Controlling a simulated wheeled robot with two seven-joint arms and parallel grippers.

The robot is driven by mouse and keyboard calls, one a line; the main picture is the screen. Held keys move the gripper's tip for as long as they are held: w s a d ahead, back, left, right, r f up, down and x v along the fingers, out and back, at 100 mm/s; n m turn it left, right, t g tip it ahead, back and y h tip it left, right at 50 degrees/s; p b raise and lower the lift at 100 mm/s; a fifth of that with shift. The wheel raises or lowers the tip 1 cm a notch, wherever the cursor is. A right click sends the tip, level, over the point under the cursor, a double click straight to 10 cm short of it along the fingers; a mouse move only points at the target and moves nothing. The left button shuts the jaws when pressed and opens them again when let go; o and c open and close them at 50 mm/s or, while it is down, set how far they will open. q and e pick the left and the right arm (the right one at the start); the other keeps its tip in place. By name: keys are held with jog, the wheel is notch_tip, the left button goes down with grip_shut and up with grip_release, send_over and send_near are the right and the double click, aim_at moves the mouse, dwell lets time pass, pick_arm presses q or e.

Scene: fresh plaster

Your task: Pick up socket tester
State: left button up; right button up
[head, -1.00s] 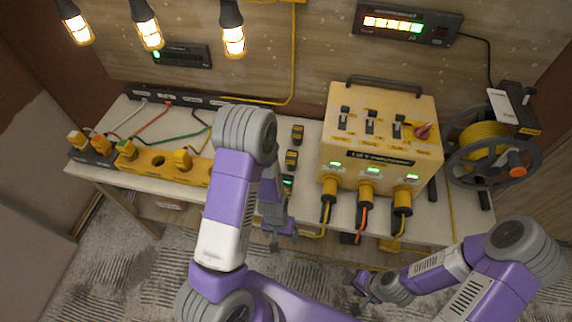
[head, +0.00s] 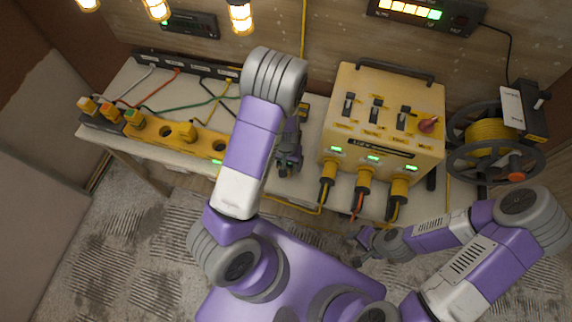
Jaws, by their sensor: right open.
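A small yellow-and-black device (head: 303,109), likely a socket tester, lies on the bench left of the yellow power box. Others like it from the earlier view are now hidden behind my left arm and gripper. My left gripper (head: 287,168) points down over the bench's front part, just left of the box; whether its jaws are open or hold anything is not clear. My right gripper (head: 361,247) is open and apart from the bench, in front of its edge below the box's cables.
The yellow power box (head: 385,125) has three cables plugged into its front. A cable reel (head: 490,140) stands to its right. A yellow socket strip (head: 165,132) with plugs lies on the bench (head: 185,173) at left. Lamps (head: 240,16) hang above. Floor in front is clear.

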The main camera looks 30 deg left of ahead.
pick_arm(q)
jog(key=shift+f, duration=0.4)
jog(key=shift+c, duration=0.3)
jog(key=c, duration=1.1)
notch_tip(320, 180, up, 10)
jog(key=shift+r+p, duration=0.1)
jog(key=shift+p, duration=0.7)
